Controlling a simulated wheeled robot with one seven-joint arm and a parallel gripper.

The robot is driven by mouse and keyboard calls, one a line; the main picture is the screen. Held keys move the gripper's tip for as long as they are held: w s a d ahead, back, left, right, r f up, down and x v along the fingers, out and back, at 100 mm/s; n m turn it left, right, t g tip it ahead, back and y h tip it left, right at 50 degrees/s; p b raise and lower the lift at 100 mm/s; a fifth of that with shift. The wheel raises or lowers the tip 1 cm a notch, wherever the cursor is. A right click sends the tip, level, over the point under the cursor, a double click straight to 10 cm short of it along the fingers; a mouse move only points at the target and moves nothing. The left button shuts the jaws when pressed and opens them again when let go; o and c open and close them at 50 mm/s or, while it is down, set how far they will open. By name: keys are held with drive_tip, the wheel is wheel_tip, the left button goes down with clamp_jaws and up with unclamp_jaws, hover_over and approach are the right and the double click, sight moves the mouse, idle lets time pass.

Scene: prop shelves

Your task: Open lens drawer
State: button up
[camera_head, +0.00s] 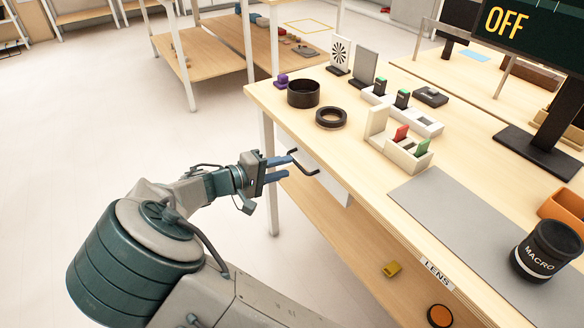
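A white drawer (335,186) sits under the near edge of the wooden table, its front face towards my arm. Its black bar handle (305,166) stands out from that face. My gripper (290,167) has two blue fingers, spread with a gap between them, pointing right at the handle. The fingertips are at or just short of the handle's left part. I cannot tell whether they touch it or straddle it. No open drawer interior shows. A "LENS" label (437,273) is on the table's front edge, further right.
On the table (272,92) are a dark cylinder (303,93), a dark ring (331,117), white slotted trays (407,153), a grey mat (450,215) and a "MACRO" lens (546,252). A lower shelf (335,225) and a white leg (269,180) are close to my gripper. Floor at left is clear.

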drive_tip(key=x, duration=0.3)
drive_tip(key=shift+w+d+f, duration=0.1)
drive_tip(key=shift+w+d, duration=0.1)
drive_tip(key=shift+d, duration=0.05)
clamp_jaws()
drive_tip(key=shift+s, duration=0.1)
